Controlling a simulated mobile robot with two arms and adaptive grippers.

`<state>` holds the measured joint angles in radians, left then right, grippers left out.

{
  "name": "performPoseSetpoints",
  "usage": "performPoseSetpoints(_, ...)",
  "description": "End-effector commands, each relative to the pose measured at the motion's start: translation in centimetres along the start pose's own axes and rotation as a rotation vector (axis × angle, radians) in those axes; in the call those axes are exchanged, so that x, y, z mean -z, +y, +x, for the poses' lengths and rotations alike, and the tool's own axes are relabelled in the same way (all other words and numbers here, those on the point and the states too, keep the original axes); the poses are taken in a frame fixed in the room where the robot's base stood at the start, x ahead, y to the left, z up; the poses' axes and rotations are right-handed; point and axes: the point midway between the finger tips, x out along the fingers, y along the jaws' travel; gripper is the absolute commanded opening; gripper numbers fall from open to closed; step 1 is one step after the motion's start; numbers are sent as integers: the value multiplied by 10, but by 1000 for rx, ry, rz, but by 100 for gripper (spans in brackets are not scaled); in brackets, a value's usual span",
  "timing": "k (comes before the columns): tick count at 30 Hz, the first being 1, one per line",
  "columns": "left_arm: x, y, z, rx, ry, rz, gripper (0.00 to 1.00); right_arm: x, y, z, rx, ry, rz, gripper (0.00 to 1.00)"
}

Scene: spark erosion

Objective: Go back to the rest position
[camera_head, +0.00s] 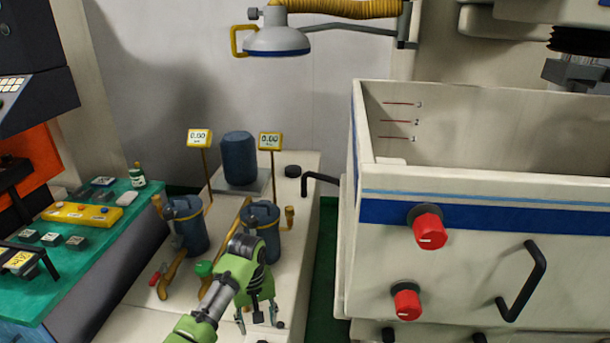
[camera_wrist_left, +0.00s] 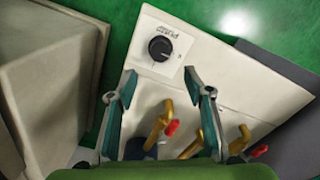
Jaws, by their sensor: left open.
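My left gripper (camera_head: 260,315) is at the bottom middle of the head view, on a green arm, over the front of the white bench (camera_head: 145,318). Its two fingers are apart with nothing between them. In the left wrist view the open gripper (camera_wrist_left: 155,85) points toward a black knob (camera_wrist_left: 160,48) on a labelled white panel. The fingers appear apart from the knob. My right gripper is in neither view.
Two blue pumps (camera_head: 188,228) (camera_head: 262,228) with yellow pipes stand close behind my left gripper. A large white tank (camera_head: 480,240) with red knobs is at right. A green table (camera_head: 100,225) with small parts is at left. Green floor shows between bench and tank.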

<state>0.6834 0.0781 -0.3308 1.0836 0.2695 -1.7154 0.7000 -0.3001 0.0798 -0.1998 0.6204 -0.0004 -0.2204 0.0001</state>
Motion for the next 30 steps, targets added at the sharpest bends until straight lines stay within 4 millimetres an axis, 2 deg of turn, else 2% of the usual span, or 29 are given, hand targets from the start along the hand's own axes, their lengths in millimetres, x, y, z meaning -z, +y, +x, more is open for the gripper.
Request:
performPoseSetpoints(5,-34,-10,27,-27,13,86,47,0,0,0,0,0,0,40)
performPoseSetpoints(9,-81,-27,49,-64,50,201,47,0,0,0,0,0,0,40)
performPoseSetpoints(13,-125,-51,56,-88,95,298,47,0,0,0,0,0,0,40)
performPoseSetpoints(18,-180,-87,48,-102,161,412,47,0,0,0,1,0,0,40)
performPoseSetpoints(21,-204,-106,37,-101,196,461,47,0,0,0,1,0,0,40)
performPoseSetpoints(30,-244,-142,6,-82,261,551,47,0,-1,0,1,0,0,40)
